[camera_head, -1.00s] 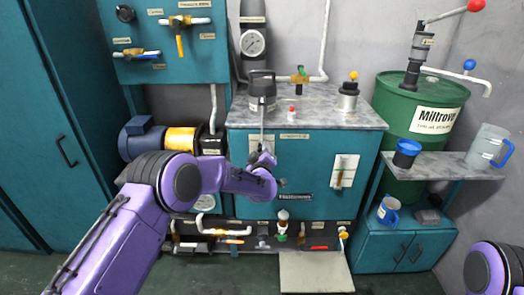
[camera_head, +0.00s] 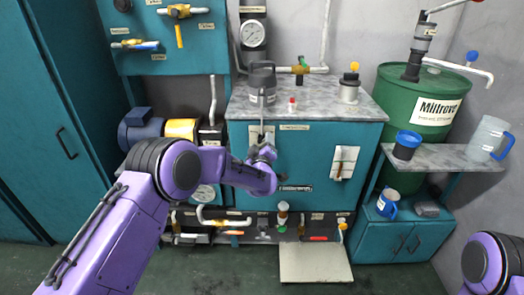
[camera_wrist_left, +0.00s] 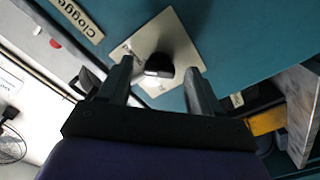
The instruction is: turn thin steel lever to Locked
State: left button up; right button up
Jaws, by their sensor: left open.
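A pale square plate on the teal cabinet front (camera_head: 235,140) bears a thin steel lever (camera_head: 262,127), which stands about upright just above my left gripper (camera_head: 263,153). In the left wrist view the plate (camera_wrist_left: 178,32) shows with a dark, pale-ended lever part (camera_wrist_left: 158,66) between the fingertips. My left gripper (camera_wrist_left: 158,80) is open, its fingers on either side of that part; I cannot tell whether they touch it. The lever's lower part is hidden by my gripper in the head view. Any Locked marking is unreadable. My right gripper is out of view.
A second plate with a lever (camera_head: 343,163) is on the cabinet's right. A dark lidded canister (camera_head: 262,86) stands on the grey worktop (camera_head: 320,108) above. Valves and pipes (camera_head: 225,222) run low in front. A label reading "Clogged" (camera_wrist_left: 78,18) is near the plate.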

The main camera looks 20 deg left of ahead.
pick_arm(q)
jog(key=v, duration=0.9)
jog(key=shift+s, duration=0.2)
jog(key=s+a+f+m+g+h+p, duration=0.1)
jog(key=s+a+f+m+g+p, duration=0.15)
jog(key=s+f, duration=0.6)
jog(key=s+a+f+m+g+h+p, duration=0.15)
jog(key=s+f+g, duration=0.25)
jog(key=s+f, duration=0.4)
jog(key=s+a+f+g+p, duration=0.1)
jog(key=s+a+g, duration=0.1)
jog(key=s, duration=0.7)
jog(key=s+a+f+g+p, duration=0.1)
jog(key=s+a+g+p, duration=0.1)
jog(key=s, duration=0.8)
jog(key=s+a+f+m+g+p, duration=0.1)
jog(key=s+a+f+g+p, duration=0.1)
jog(key=s, duration=0.8)
jog(key=shift+s+a+g+y, duration=0.25)
jog(key=shift+g+y, duration=0.2)
jog(key=shift+g, duration=0.4)
